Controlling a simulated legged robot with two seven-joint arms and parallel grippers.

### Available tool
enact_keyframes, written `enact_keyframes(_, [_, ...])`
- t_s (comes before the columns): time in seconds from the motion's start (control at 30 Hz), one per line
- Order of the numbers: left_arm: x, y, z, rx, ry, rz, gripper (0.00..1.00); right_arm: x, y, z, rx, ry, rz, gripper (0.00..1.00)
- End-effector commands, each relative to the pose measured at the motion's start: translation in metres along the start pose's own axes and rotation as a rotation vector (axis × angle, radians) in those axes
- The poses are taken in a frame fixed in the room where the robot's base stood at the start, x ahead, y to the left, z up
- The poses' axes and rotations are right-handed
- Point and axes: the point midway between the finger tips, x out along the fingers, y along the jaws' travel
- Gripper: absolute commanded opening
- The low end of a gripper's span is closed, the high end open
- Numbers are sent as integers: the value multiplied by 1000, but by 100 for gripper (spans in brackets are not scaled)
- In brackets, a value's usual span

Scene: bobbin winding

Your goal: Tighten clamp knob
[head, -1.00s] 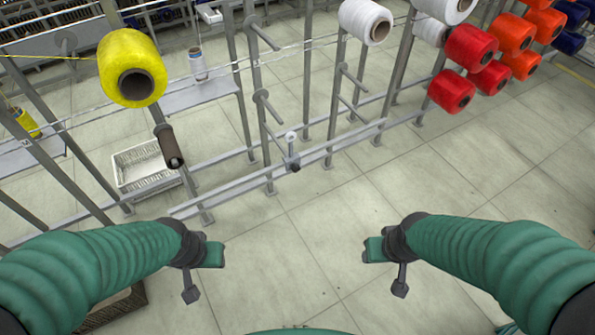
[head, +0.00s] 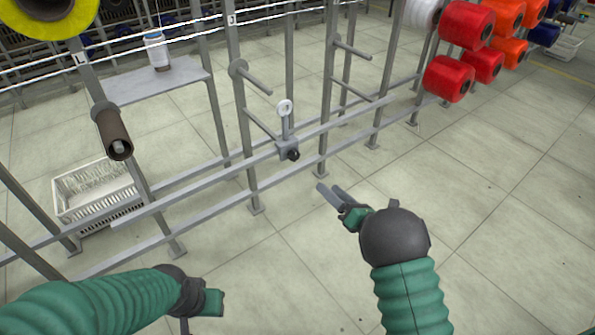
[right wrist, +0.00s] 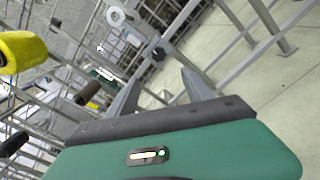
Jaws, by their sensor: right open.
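The clamp (head: 286,146) is a small grey block on the lower rail of the metal rack, with a short rod and a round white eyelet (head: 285,107) standing up from it. Its dark knob (head: 293,155) faces me. In the right wrist view the knob (right wrist: 158,54) shows small, beyond the fingertips. My right gripper (head: 329,190) is open and empty, to the right of and below the knob, apart from it. Its two fingers (right wrist: 160,84) point toward the clamp. My left arm comes in at the lower left, but its gripper's fingers cannot be made out (head: 205,300).
A yellow spool (head: 45,18) and a brown tube (head: 114,132) are on the rack at left. A white basket (head: 95,195) sits on the floor behind the rails. Bare pegs (head: 257,80) stick out above the clamp. Red spools (head: 448,79) hang at right. The floor in front is clear.

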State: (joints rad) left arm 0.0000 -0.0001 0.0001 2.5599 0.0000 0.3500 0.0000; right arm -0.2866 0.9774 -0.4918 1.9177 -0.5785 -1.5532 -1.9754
Motion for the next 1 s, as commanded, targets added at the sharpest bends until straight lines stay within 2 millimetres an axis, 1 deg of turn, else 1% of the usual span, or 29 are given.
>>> enact_keyframes(0.07, [4, 0, 1, 0, 1, 0, 36, 12, 1, 0, 0, 0, 3, 59])
enact_keyframes(0.17, [13, 0, 3, 0, 1, 0, 36, 34, 0, -2, 1, 0, 3, 59])
enact_keyframes(0.4, [38, 0, 9, 0, 0, 0, 36, 98, -1, -3, 1, -1, 2, 59])
enact_keyframes(0.5, [48, 0, 11, 0, 0, 0, 36, 123, -2, -3, 2, -1, 0, 59])
enact_keyframes(0.6, [55, 0, 13, 0, 0, 0, 36, 143, -1, -1, 2, -2, -1, 59])
enact_keyframes(0.7, [59, 0, 14, 0, 0, 0, 36, 157, -1, 0, 4, -1, -3, 59])
enact_keyframes(0.8, [60, 0, 14, 0, 0, 0, 36, 163, 1, 1, 5, -2, -3, 59])
enact_keyframes(1.0, [59, 0, 14, 0, 0, 0, 36, 165, 1, 2, 6, -2, -5, 59])
